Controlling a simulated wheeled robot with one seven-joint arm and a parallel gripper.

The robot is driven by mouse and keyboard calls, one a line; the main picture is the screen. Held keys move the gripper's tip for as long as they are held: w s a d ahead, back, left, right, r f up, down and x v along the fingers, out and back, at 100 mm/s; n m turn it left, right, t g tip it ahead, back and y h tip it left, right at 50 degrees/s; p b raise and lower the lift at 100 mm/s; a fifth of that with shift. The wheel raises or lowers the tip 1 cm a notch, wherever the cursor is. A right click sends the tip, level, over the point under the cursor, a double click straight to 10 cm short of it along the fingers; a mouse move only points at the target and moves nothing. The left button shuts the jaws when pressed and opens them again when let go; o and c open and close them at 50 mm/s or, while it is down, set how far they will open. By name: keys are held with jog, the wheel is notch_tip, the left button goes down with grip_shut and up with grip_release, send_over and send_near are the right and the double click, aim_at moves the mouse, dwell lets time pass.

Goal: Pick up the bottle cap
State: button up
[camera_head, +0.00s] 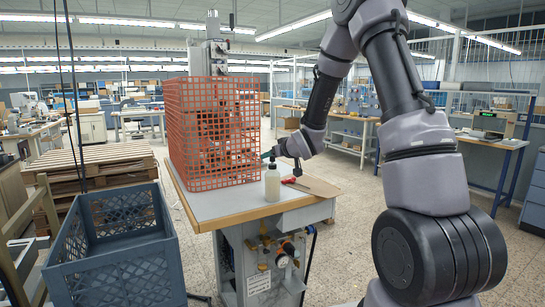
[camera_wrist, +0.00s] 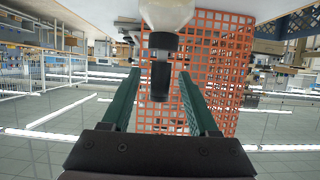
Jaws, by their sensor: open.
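A pale, translucent bottle (camera_head: 272,185) stands upright on the worktable, near its front edge. Its black cap (camera_head: 272,160) is on its top. In the wrist view, which looks upside down, the bottle (camera_wrist: 166,14) is at the top and its black cap (camera_wrist: 160,80) points down between the two green fingers. My gripper (camera_wrist: 159,76) is open, with a gap visible on each side of the cap. In the head view my gripper (camera_head: 269,154) is at the height of the bottle's top; the fingers are small there.
An orange mesh guard (camera_head: 212,140) stands on the worktable (camera_head: 225,205) just left of the bottle. A red-handled tool (camera_head: 290,180) and a flat brown sheet (camera_head: 318,187) lie to its right. A blue-grey crate (camera_head: 112,240) is at the front left, with stacked pallets (camera_head: 98,170) behind.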

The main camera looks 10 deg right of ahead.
grip_shut()
